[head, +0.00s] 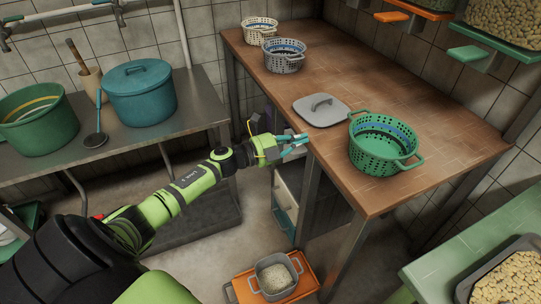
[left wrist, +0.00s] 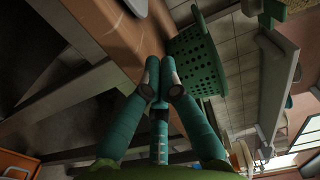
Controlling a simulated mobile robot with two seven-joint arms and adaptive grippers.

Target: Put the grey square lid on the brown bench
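The grey square lid (head: 321,110) lies flat on the brown bench (head: 350,75), handle up, near the bench's left edge. A grey shape at the top of the left wrist view (left wrist: 137,6) looks like part of it. My left gripper (head: 306,140) is just off the bench's left edge, in front of the lid and apart from it. Its fingers also show in the left wrist view (left wrist: 160,66), with their tips a small gap apart and nothing between them. My right gripper is in neither view.
A green basket (head: 383,145) stands right of the lid. A grey basket (head: 285,56) and a cream basket (head: 259,31) stand at the bench's far end. A grey pot (head: 275,275) sits on an orange stand below. The bench's right middle is clear.

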